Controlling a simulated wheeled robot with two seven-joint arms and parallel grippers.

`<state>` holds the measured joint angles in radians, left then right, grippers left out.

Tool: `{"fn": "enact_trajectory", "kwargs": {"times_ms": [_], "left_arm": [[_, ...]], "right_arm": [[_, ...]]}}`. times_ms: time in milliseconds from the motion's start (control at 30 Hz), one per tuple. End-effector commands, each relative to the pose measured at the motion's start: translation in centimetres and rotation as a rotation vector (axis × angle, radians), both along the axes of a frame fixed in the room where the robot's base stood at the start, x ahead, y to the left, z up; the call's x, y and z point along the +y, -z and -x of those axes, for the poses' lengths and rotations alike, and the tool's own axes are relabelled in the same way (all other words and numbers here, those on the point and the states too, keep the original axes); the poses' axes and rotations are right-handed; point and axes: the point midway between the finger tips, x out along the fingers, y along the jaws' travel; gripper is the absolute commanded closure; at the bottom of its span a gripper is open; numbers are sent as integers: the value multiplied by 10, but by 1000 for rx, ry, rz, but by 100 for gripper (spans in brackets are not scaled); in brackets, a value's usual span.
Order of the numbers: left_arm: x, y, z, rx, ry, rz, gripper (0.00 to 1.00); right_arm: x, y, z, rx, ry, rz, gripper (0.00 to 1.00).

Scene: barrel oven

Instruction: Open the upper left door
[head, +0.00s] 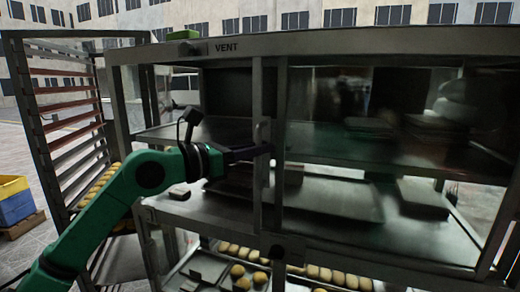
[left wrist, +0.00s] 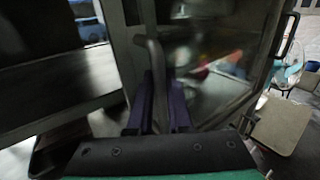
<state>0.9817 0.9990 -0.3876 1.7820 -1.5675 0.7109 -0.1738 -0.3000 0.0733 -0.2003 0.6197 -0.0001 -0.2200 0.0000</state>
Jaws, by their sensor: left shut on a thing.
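The oven (head: 320,44) is a metal-framed cabinet with a "VENT" label on its top edge. Its upper left door (head: 258,95) has a metal frame post with a vertical handle (head: 262,132) near the middle of the front. My left gripper (head: 262,151) is at this handle, its arm coming across from the left. In the left wrist view, the two purple fingers of my left gripper (left wrist: 160,105) close around the lower part of the handle bar (left wrist: 154,62). I cannot tell how far the door stands from its frame. My right gripper is in neither view.
A tall rack (head: 62,125) with several trays stands left of the oven. Blue and yellow crates (head: 15,200) sit at far left. Trays of buns (head: 240,272) lie below the upper compartments. A glass panel (left wrist: 205,70) fills the right of the wrist view.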

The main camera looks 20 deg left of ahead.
Motion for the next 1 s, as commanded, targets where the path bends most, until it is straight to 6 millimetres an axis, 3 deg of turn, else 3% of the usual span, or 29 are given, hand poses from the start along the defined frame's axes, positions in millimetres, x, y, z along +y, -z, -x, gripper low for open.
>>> {"fn": "enact_trajectory", "kwargs": {"times_ms": [200,233,267,800,1000], "left_arm": [[-2,1,1,2,5,1,100],[-2,1,1,2,5,1,79],[-2,1,1,2,5,1,70],[1,1,1,1,1,1,70],[16,7,20,1,-2,-2,70]], "right_arm": [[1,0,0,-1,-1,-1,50],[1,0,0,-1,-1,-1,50],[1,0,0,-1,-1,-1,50],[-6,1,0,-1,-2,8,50],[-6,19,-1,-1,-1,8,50]]}}
